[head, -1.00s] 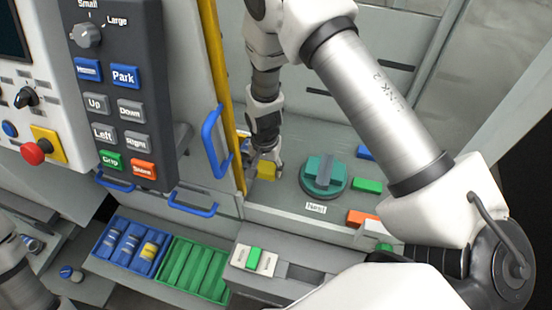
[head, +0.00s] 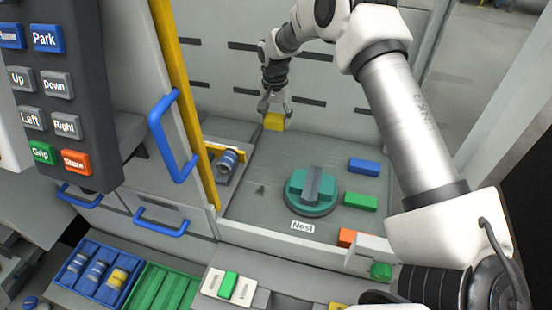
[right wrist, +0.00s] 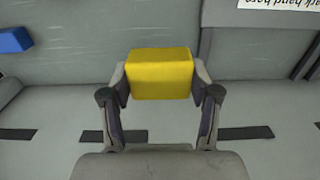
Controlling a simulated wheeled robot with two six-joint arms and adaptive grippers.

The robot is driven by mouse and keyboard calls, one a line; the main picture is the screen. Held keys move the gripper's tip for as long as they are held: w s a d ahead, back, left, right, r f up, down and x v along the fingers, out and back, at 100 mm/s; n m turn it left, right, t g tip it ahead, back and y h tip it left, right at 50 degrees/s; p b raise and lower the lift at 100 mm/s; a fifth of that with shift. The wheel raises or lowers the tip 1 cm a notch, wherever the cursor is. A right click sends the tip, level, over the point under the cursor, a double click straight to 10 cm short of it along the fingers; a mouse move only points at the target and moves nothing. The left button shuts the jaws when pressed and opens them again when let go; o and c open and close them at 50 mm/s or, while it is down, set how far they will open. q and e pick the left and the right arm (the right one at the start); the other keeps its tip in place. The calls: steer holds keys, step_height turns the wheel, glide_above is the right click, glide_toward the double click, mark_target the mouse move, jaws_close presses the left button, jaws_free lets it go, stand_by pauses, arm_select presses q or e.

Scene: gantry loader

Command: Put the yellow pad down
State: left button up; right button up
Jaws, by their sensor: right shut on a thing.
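The yellow pad (head: 274,121) is a small block at the back of the grey machine bed. My right gripper (head: 273,112) is shut on it from above. In the right wrist view the yellow pad (right wrist: 160,74) sits squarely between the two fingertips (right wrist: 160,80). I cannot tell for sure whether its underside touches the bed. My left gripper is not in view.
On the bed (head: 250,200) are a green round nest (head: 312,192) with a grey bar, a blue block (head: 364,167), a green block (head: 360,202) and an orange block (head: 349,237). A blue-grey cylinder (head: 228,165) lies left. A yellow post (head: 180,90) and blue handle (head: 172,137) stand at the left.

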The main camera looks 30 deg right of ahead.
mark_target(275, 150)
steer(key=shift+f, duration=0.45)
step_height(275, 150, down, 9)
steer(key=p, duration=0.3)
steer(key=shift+r, duration=0.1)
steer(key=shift+a+f, duration=0.1)
steer(key=shift+f, duration=0.25)
steer(key=o, duration=1.2)
steer(key=shift+r, duration=0.35)
step_height(275, 150, up, 11)
steer(key=b, duration=0.3)
steer(key=shift+r+b, duration=0.15)
steer(key=shift+b, duration=0.2)
steer(key=shift+r, duration=0.2)
